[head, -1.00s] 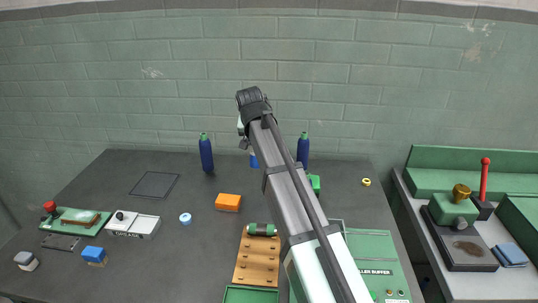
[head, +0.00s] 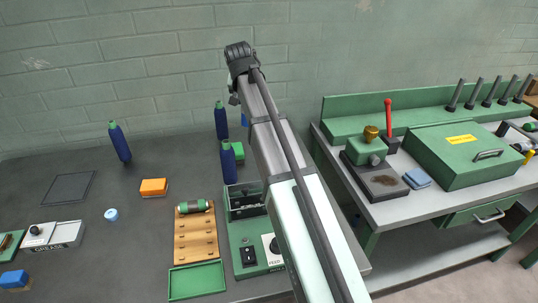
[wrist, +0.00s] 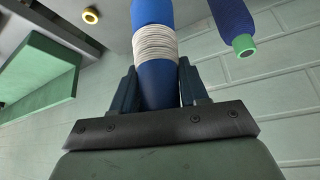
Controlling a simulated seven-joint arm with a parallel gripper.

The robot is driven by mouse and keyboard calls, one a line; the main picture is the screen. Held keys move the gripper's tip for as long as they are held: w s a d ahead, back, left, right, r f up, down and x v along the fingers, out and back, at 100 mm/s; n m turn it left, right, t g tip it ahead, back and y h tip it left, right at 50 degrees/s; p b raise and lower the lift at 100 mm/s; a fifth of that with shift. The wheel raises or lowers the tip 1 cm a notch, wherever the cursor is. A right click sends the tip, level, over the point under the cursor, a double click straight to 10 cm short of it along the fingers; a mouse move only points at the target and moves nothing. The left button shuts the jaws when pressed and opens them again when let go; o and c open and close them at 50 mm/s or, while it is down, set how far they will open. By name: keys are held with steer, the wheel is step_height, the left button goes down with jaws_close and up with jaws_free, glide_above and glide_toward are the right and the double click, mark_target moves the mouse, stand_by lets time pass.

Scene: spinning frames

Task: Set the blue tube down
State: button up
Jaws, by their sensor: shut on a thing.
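The blue tube (wrist: 155,85), with white thread wound round its middle, stands between the two dark fingers of my gripper (wrist: 157,72) in the wrist view. My gripper is shut on it. The tube's far end runs out of the top of that view, so I cannot tell whether it touches anything. In the head view my arm hides the gripper and most of the tube; a small bright blue patch (head: 244,119) beside the arm looks like part of it.
Dark blue tubes with green ends stand on the dark table, one at left (head: 121,145), others near my arm (head: 221,122) (head: 228,164). An orange block (head: 153,187) and a wooden rack (head: 195,240) lie nearer. A yellow ring (wrist: 90,15) shows in the wrist view. Bare table lies around the left tube.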

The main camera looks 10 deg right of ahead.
steer(key=s+d, duration=0.2)
steer(key=d, duration=0.5)
steer(key=shift+n+y, duration=0.4)
steer(key=shift+n, duration=0.4)
steer(key=shift+s+a+f, duration=0.15)
steer(key=shift+s+f, duration=0.35)
steer(key=shift+f, duration=1.3)
steer(key=shift+s+a+f, duration=0.15)
steer(key=shift+s+f, duration=0.35)
steer(key=shift+f, duration=1.3)
steer(key=shift+s+a+f, duration=0.15)
steer(key=shift+s+f, duration=0.35)
steer(key=shift+f, duration=1.3)
steer(key=shift+f, duration=0.1)
steer(key=o, duration=1)
steer(key=shift+o, duration=0.2)
steer(key=v, duration=1.2)
